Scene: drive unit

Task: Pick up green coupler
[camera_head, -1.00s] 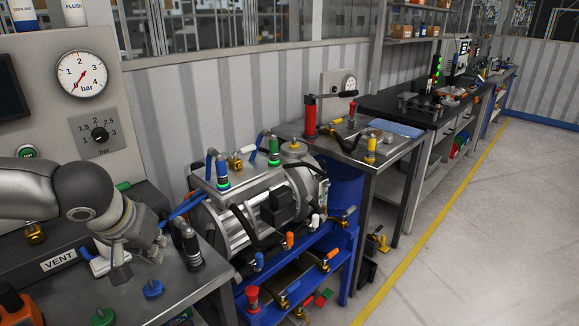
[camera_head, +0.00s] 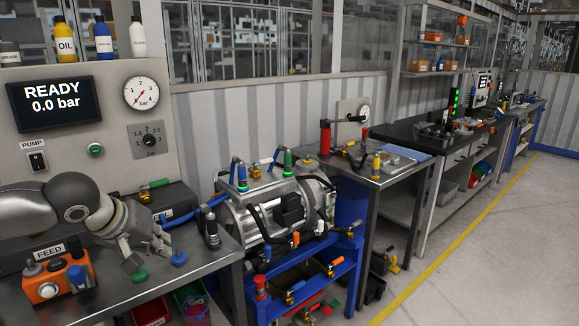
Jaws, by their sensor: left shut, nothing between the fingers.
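My left gripper (camera_head: 148,254) is shut and empty, low over the near metal bench. A green knob-like piece (camera_head: 140,275) lies on the bench just below its fingers; I cannot tell if they touch. A blue piece (camera_head: 179,258) of similar shape lies just to its right. An upright green fitting (camera_head: 288,160) stands on top of the drive unit (camera_head: 272,220). A green-handled fitting (camera_head: 155,184) sits behind my arm. I cannot tell which green part is the coupler. My right gripper is out of view.
An orange FEED box (camera_head: 60,283) stands at the bench's left. A dark upright fitting (camera_head: 212,230) stands near the bench's right edge. Red and green bins (camera_head: 150,311) are below the bench. The floor (camera_head: 480,260) at right is clear.

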